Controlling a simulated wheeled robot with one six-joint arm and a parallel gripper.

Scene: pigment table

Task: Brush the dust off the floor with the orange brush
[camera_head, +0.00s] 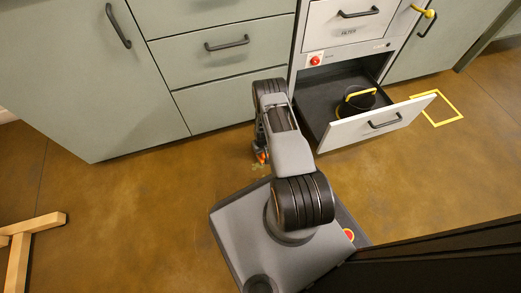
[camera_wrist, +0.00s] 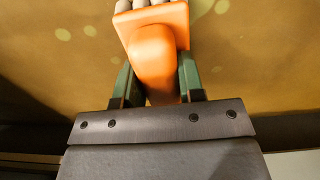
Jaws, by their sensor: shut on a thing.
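The orange brush (camera_wrist: 153,55) is between the two green fingers of my gripper (camera_wrist: 156,88) in the wrist view, and the fingers are shut on its handle. Its pale bristles (camera_wrist: 140,5) show at the top edge of that view, partly cut off. Pale yellowish dust spots (camera_wrist: 222,6) lie on the brown floor (camera_wrist: 255,60) around the brush. In the head view a bit of the orange brush (camera_head: 262,157) shows low by the floor, left of my arm. Faint dust (camera_head: 258,166) shows just below it. Whether the bristles touch the floor I cannot tell.
Grey-green cabinets (camera_head: 150,60) stand behind. To the right, an open drawer (camera_head: 365,125) holds a dark round object with a yellow handle (camera_head: 360,93). A yellow taped square (camera_head: 457,117) marks the floor at right. A wooden frame (camera_head: 20,245) lies at left. Floor at left centre is clear.

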